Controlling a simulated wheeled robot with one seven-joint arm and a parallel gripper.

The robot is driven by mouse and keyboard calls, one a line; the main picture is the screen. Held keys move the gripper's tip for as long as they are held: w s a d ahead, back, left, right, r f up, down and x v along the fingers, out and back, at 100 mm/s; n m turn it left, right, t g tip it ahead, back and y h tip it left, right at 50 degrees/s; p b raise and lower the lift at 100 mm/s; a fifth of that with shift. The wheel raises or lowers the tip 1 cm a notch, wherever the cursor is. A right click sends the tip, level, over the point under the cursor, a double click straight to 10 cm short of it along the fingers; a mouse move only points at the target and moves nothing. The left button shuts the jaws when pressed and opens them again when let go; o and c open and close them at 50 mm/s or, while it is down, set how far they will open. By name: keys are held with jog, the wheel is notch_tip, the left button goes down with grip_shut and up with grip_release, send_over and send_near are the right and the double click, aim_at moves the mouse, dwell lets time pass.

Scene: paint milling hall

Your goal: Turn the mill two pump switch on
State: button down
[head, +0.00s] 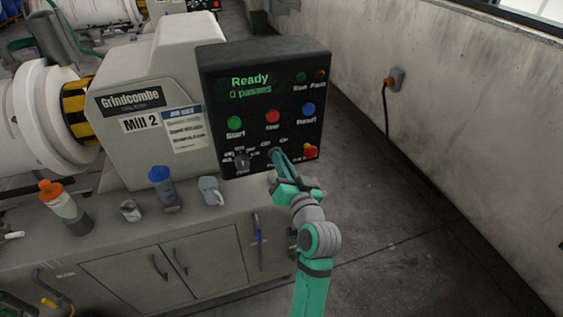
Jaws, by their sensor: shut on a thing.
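The mill two control panel (265,133) is a black box on the grey machine labelled Mill 2. Its green display reads "Ready" and "0 passes". The pump switch (275,152) is a small knob low in the middle of the panel, under faint off and on marks. My teal gripper (279,156) reaches up to it from below and is shut on it. The fingers hide most of the knob, so I cannot tell which way it points.
A selector knob (242,161) is left of my gripper and a red emergency button (310,152) close on its right. Green, red and blue buttons sit above. A blue-lidded bottle (164,188) and a grey mug (211,190) stand on the bench. Floor at right is clear.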

dwell(0.3)
jog(key=c, duration=1.8)
grip_release()
jog(key=shift+c, duration=0.2)
jog(key=v, duration=1)
jog(key=shift+s+d, duration=0.15)
jog(key=shift+s, duration=0.2)
